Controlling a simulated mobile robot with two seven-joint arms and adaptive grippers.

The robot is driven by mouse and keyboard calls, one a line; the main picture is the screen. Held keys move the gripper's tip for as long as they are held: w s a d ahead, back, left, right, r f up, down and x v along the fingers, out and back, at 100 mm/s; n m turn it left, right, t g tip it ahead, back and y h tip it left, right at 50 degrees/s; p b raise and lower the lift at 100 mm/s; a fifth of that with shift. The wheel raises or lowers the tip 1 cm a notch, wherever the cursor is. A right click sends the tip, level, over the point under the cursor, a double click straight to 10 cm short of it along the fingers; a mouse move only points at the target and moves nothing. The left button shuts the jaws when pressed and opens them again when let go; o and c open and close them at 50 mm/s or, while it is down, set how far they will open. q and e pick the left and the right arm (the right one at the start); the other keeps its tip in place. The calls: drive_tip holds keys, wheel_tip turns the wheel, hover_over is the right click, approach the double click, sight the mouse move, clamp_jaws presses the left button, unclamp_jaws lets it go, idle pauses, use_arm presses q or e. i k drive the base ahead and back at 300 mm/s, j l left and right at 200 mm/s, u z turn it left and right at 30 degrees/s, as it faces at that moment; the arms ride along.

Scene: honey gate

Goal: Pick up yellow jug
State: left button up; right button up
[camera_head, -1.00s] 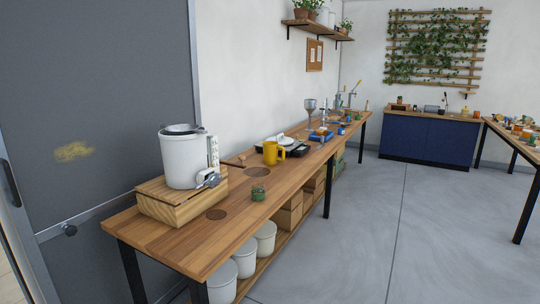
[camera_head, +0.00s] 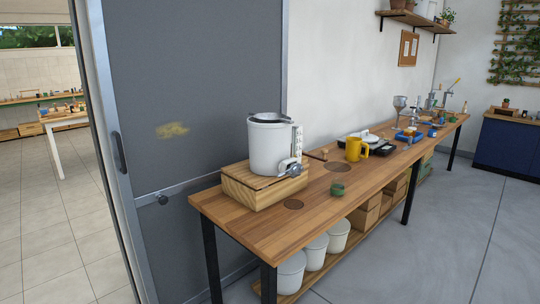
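The yellow jug (camera_head: 356,149) stands upright on the long wooden workbench (camera_head: 262,224), about halfway along it. Its handle points to the right. It stands apart from the white bucket with a tap (camera_head: 270,148), which is nearer and to its left. Neither of my grippers shows in this view.
A black scale (camera_head: 378,147) is behind the jug. A grey door (camera_head: 185,90) stands left. The floor (camera_head: 435,240) to the right is clear.

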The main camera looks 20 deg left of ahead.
sight(353, 144)
drive_tip(key=i+l+z, duration=0.4)
drive_tip(key=i, duration=0.5)
drive_tip(key=i+z, duration=0.35)
drive_tip(key=i, duration=0.55)
drive_tip(key=i+l+u, duration=0.1)
drive_tip(key=i+u, duration=0.2)
drive_tip(key=i, duration=0.25)
drive_tip(key=i+l+u, duration=0.3)
drive_tip(key=i, duration=0.25)
drive_tip(key=i+l+u, duration=0.3)
drive_tip(key=i, duration=0.25)
